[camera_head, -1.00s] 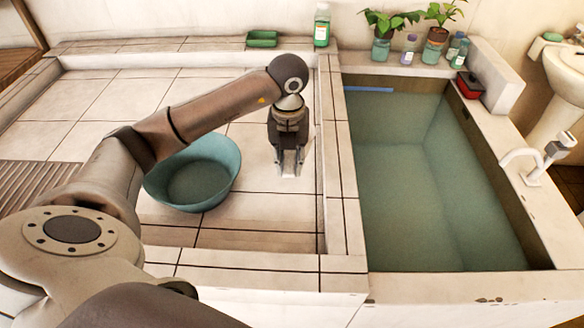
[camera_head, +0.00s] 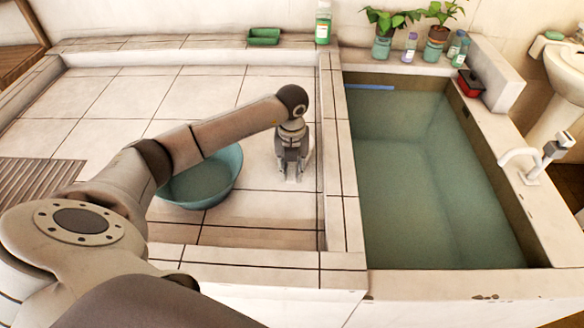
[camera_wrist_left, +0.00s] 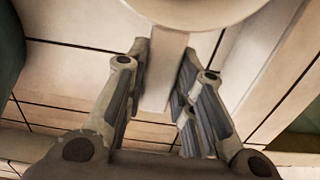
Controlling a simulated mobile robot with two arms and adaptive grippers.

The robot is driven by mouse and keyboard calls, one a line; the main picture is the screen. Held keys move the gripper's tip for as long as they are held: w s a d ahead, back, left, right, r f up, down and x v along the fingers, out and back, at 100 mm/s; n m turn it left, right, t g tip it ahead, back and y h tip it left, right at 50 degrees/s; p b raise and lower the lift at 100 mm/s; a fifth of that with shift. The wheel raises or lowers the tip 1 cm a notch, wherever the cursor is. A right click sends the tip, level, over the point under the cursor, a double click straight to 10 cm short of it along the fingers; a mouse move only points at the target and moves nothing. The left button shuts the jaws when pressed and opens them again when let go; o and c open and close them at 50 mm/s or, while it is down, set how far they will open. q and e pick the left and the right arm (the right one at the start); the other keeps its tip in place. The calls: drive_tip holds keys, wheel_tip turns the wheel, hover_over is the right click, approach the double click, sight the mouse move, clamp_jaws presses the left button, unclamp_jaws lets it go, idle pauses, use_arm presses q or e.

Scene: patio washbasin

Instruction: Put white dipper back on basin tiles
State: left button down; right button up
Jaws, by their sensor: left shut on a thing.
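My left gripper (camera_head: 292,172) points down over the basin tiles (camera_head: 270,207), close to the low wall beside the water tank. The left wrist view shows its two fingers (camera_wrist_left: 165,62) shut on the handle of the white dipper (camera_wrist_left: 165,85). The dipper's round cup (camera_wrist_left: 195,8) shows at the top edge of that view, partly cut off. In the head view the dipper is mostly hidden by the gripper and blends with the pale tiles. I cannot tell whether it touches them. My right gripper is not in view.
A teal basin (camera_head: 205,185) stands on the tiles left of the gripper, partly behind my left arm. A water-filled tank (camera_head: 440,200) lies right of the dividing wall (camera_head: 335,150). A green tray (camera_head: 264,36) and green bottle (camera_head: 323,22) stand on the back ledge. The back tiles are clear.

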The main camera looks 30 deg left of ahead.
use_arm(q)
drive_tip(key=shift+f, duration=0.2)
drive_tip(key=c, duration=1.2)
unclamp_jaws()
drive_tip(key=shift+c, duration=0.2)
drive_tip(key=shift+r, duration=0.1)
drive_tip(key=shift+r, duration=0.2)
wheel_tip(320, 180, up, 12)
drive_tip(key=b, duration=0.1)
